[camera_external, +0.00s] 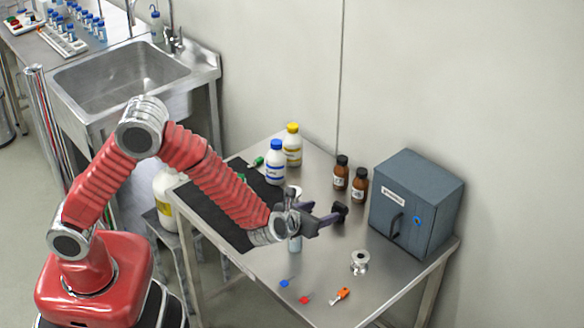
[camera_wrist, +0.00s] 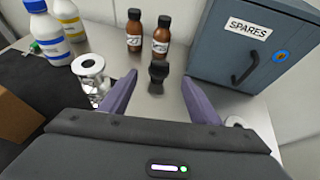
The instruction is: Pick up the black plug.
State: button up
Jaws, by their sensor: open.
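The black plug (camera_external: 341,210) stands on the steel table, left of the blue-grey cabinet. In the wrist view the plug (camera_wrist: 157,74) shows between the two purple fingertips, with space on both sides. My gripper (camera_external: 322,217) is open and empty, reaching out over the table toward the plug. In the wrist view my gripper (camera_wrist: 160,77) has its fingers spread wide around the plug's place in the picture. I cannot tell how far the fingertips are from the plug in depth or height.
Brown bottles (camera_wrist: 161,36) stand just behind the plug. The "SPARES" cabinet (camera_wrist: 240,45) is close on the right. A metal cylinder (camera_wrist: 90,75) stands left of my fingers, and a metal flanged piece (camera_external: 360,262) sits right. Small coloured items, including an orange one (camera_external: 341,295), lie in front.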

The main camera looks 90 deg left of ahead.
aim_at(339, 205)
jog(key=x, duration=0.6)
jog(key=shift+w+a+f, duration=0.2)
jog(key=shift+a, duration=0.1)
jog(key=shift+a, duration=0.1)
jog(key=shift+x, duration=2.7)
jog(key=shift+c, duration=0.4)
jog(key=c, duration=1)
